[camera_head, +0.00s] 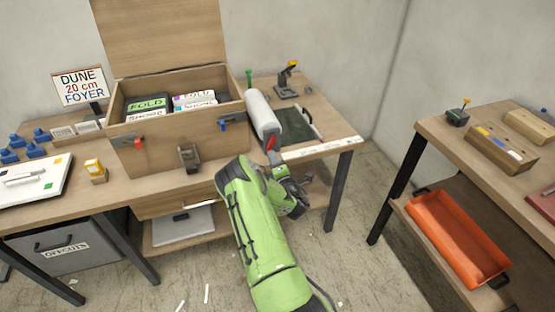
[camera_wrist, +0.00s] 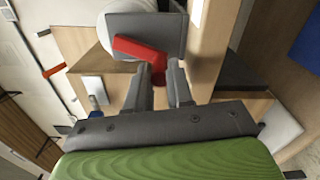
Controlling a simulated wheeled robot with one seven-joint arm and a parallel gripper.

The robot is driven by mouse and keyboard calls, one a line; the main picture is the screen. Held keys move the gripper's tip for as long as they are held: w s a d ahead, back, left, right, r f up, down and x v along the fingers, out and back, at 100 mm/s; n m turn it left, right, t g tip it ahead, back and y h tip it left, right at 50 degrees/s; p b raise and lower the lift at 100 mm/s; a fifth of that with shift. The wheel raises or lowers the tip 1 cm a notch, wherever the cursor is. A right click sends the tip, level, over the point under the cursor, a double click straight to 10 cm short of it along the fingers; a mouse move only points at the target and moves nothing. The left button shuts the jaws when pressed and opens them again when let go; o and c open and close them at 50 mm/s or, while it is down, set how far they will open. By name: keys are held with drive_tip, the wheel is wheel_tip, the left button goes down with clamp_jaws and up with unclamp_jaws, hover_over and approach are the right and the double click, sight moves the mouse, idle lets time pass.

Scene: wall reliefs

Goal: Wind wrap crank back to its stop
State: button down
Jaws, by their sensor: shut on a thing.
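The wrap roll (camera_head: 262,112) is a white cylinder lying along the right part of the middle table. Its red crank (camera_head: 271,144) shows at the roll's near end. In the wrist view the crank (camera_wrist: 140,48) is a bent red piece in front of a grey plate (camera_wrist: 168,28), with the white roll end (camera_wrist: 121,22) behind. My gripper (camera_head: 272,155) is at the table's front edge, at the crank. In the wrist view my gripper (camera_wrist: 159,80) has its two grey fingers shut on the lower red part of the crank. The exact contact is partly hidden by the fingers.
A wooden chest (camera_head: 178,150) with an open lid and red and blue latches stands left of the roll. A dark green board (camera_head: 300,122) lies to the right. A black stand (camera_head: 286,84) is behind. A side bench with an orange tray (camera_head: 458,238) is at right.

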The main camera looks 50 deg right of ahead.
sight(274, 138)
wheel_tip(274, 138, up, 10)
drive_tip(key=m+p, duration=1.7)
drive_tip(key=m, duration=1)
drive_tip(key=shift+s+d+r+m+p, duration=0.15)
drive_tip(key=shift+d+m+p, duration=0.15)
drive_tip(key=shift+m, duration=0.35)
drive_tip(key=shift+s+d+f+m+p, duration=0.1)
drive_tip(key=shift+s+d+m+p, duration=0.1)
drive_tip(key=shift+m+p, duration=0.4)
drive_tip(key=shift+s+d+r+m+p, duration=0.15)
drive_tip(key=shift+d+m+p, duration=0.1)
drive_tip(key=shift+m, duration=0.5)
drive_tip(key=shift+f, duration=0.15)
drive_tip(key=c, duration=1)
unclamp_jaws()
